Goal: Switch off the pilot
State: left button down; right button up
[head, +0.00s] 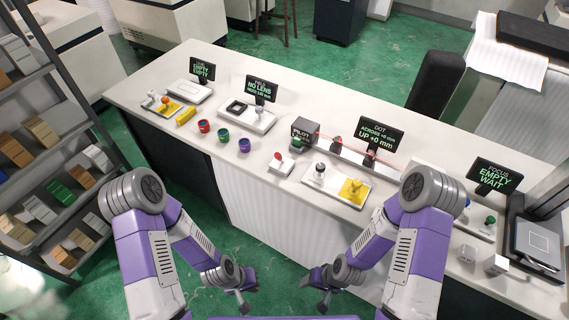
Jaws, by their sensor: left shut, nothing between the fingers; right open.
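The pilot is a dark grey box (304,131) lettered "PILOT" near the middle of the white counter. A thin red beam (345,145) runs from it to the right, past small posts. A small green part (297,143) shows at the box's lower front. In front of it is a white block (281,164) with a red top (278,156); I cannot tell if this is its switch. My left gripper (244,303) is shut and empty, low in front of the counter. My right gripper (321,303) is open and empty, also low there. Both are apart from the pilot.
A white plate (335,184) with a knob and yellow part lies right of the red-topped block. The DOT sign (379,139) stands behind it. A shelf (60,200) is at left. The FOCUS sign (494,175) is at right.

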aim_at(279, 155)
jog(key=k, duration=1.3)
jog(key=u, duration=0.5)
jog(key=i, duration=1.9)
jog(key=z, duration=0.95)
